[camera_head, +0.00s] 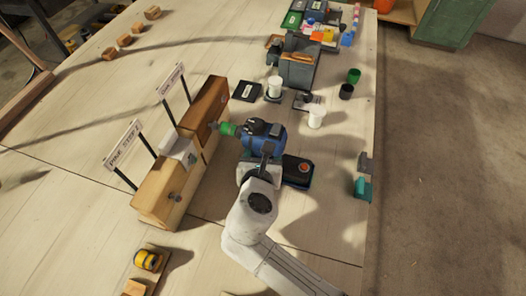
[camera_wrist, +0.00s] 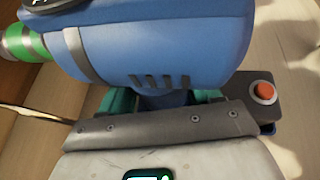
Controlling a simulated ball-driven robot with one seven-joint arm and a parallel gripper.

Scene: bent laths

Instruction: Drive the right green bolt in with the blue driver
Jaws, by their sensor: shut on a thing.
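The blue driver (camera_head: 264,138) is held by my gripper (camera_head: 262,158) over the table, its green collar (camera_head: 228,129) pointing left. It fills the top of the wrist view (camera_wrist: 170,40); the jaws are mostly hidden beneath it. The driver's nose is close to the right face of the far wooden block (camera_head: 212,98). A small dark bolt-like spot (camera_head: 213,126) shows there; contact and bolt colour cannot be told. The near wooden block (camera_head: 152,203) carries a greyish fitting (camera_head: 175,197) on its right face.
Signs (camera_head: 122,143) stand behind the blocks. A dark box with an orange button (camera_head: 303,168) sits right of my gripper. White cups (camera_head: 316,117), a grey toolbox (camera_head: 297,68) and a yellow item (camera_head: 148,260) stand around. Table right of the near block is fairly clear.

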